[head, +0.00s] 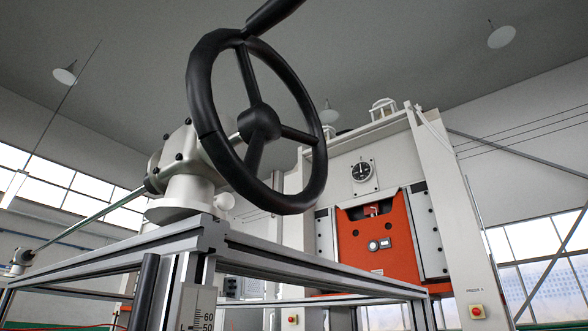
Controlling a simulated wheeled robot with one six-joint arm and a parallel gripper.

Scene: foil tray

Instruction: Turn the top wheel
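A black handwheel (205,135) with three spokes stands upright in the upper left middle of the head view, tilted toward me. Its hub (259,123) sits on a light grey gearbox (186,165). A black crank handle (272,14) sticks out from the top of the rim and runs off the top edge of the picture. My gripper does not show in this view, and nothing is seen touching the wheel.
The gearbox stands on an aluminium-profile frame (300,267) with a ruler scale (200,308) on its front post. Behind is a white press (450,215) with an orange panel (350,245), a dial (362,171) and a red button (477,311). A rod (92,217) runs left from the gearbox.

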